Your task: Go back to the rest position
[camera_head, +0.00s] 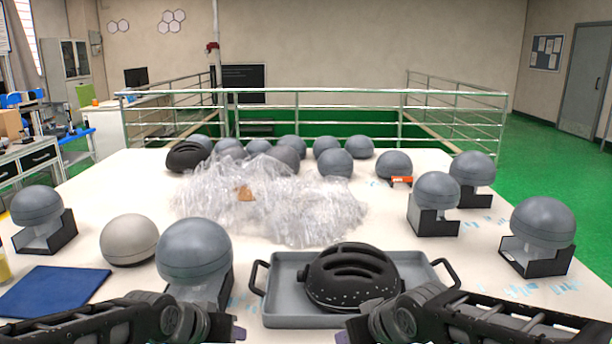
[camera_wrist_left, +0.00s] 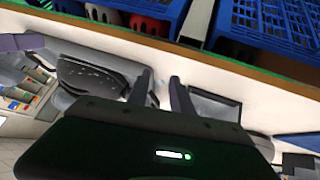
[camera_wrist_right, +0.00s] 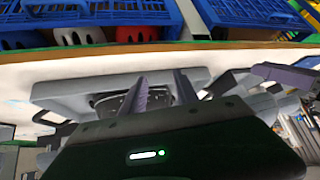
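My left gripper (camera_head: 238,333) is low at the front edge of the table, left of the grey tray. In the left wrist view its two fingers (camera_wrist_left: 161,76) stand apart with nothing between them. My right gripper (camera_head: 343,336) is at the tray's front edge, and in the right wrist view its fingers (camera_wrist_right: 160,75) are also apart and empty. The grey two-handled tray (camera_head: 284,281) holds a black slotted helmet (camera_head: 352,276) with pale specks. Most of both hands is cut off or hidden by the arms in the head view.
A grey sphere on a black stand (camera_head: 194,250) is close behind my left arm. A paler sphere (camera_head: 129,240) and a blue mat (camera_head: 54,290) lie left. Clear plastic wrap (camera_head: 285,208) heaps mid-table. Several spheres stand behind and right. Blue crates (camera_wrist_right: 135,12) show in the wrist views.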

